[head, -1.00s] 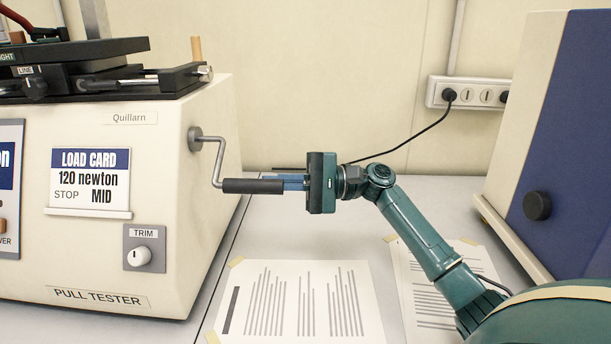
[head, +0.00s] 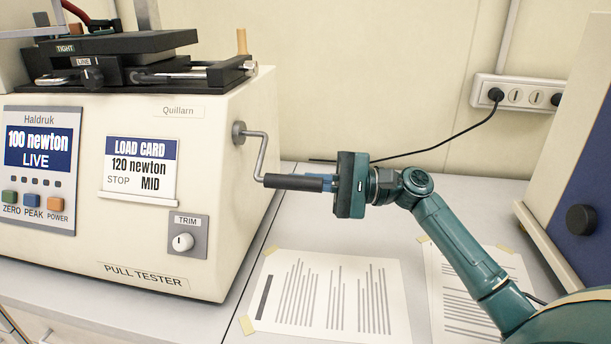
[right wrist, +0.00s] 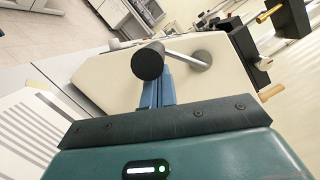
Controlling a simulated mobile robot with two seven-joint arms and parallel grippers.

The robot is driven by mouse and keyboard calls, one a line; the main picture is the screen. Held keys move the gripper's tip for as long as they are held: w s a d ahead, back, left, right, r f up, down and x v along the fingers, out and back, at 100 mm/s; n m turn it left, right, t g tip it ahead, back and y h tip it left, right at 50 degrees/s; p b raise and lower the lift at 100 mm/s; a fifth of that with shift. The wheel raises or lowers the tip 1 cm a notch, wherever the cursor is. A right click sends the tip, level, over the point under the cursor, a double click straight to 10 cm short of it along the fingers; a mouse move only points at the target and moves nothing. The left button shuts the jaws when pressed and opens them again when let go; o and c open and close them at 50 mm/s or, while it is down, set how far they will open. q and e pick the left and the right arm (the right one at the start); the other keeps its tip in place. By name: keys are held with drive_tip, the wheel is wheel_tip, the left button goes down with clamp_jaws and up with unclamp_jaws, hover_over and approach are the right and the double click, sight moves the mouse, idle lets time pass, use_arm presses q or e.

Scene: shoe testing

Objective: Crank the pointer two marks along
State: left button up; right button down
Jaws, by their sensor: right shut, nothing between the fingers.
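The crank (head: 264,150) comes out of the right side of the cream pull tester (head: 205,250). Its arm hangs down to a black handle (head: 293,182) that points right. My right gripper (head: 327,184) is at the free end of this handle, its blue fingers shut with nothing between them. In the right wrist view the closed fingers (right wrist: 155,88) reach toward the round end of the handle (right wrist: 148,61); I cannot tell whether they touch it. The load card (head: 140,167) reads 120 newton, STOP MID. I cannot make out the pointer or its marks. My left gripper is not in view.
The display (head: 38,148) reads 100 newton, LIVE. A TRIM knob (head: 182,241) sits on the tester's front. Taped papers (head: 328,297) lie on the bench. A blue-sided machine (head: 592,150) stands at right. A cable (head: 440,140) runs to the wall socket strip (head: 517,94).

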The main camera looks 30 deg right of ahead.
use_arm(q)
drive_tip(key=b, duration=0.2)
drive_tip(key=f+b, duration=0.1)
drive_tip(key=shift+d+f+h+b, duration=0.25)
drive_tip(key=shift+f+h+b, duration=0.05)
drive_tip(key=shift+b, duration=0.1)
use_arm(e)
drive_tip(key=v, duration=1.3)
drive_tip(key=shift+r, duration=0.15)
